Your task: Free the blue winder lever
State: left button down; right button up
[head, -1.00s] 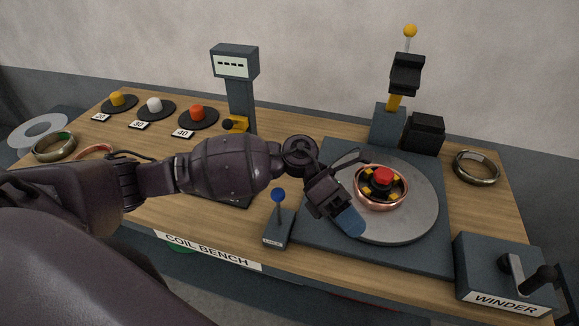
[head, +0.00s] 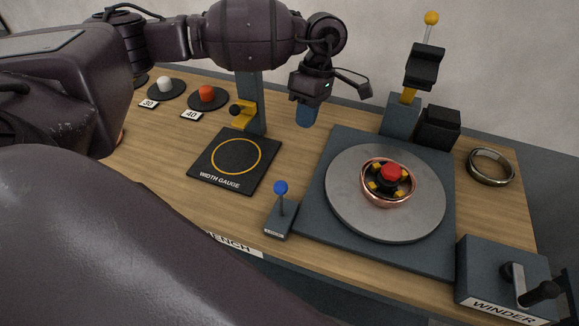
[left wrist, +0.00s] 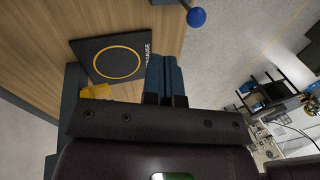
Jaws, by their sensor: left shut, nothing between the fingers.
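The blue winder lever (head: 281,189) is a blue ball on a thin stem. It stands upright on a small dark base (head: 280,219) at the bench's front edge, left of the winder plate. Its blue ball (left wrist: 197,17) also shows at the top of the left wrist view. My left gripper (head: 306,116) is raised above the back of the bench, between the gauge post and the turntable, well apart from the lever. Its blue fingers (left wrist: 168,80) are together and empty. My right gripper is not in view.
The turntable (head: 340,199) carries a copper coil (head: 387,204) around a red-topped hub. The winder crank box (head: 505,275) stands front right, and a clamp tower (head: 401,118) behind. The width gauge pad (head: 207,163) lies left. A loose ring (head: 491,181) lies right.

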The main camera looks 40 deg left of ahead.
pick_arm(q)
jog(key=p, duration=0.2)
send_near(281, 200)
notch_tip(281, 200, down, 3)
jog(key=w, duration=0.1)
jog(key=shift+a+f, duration=0.15)
jog(key=shift+a, duration=0.15)
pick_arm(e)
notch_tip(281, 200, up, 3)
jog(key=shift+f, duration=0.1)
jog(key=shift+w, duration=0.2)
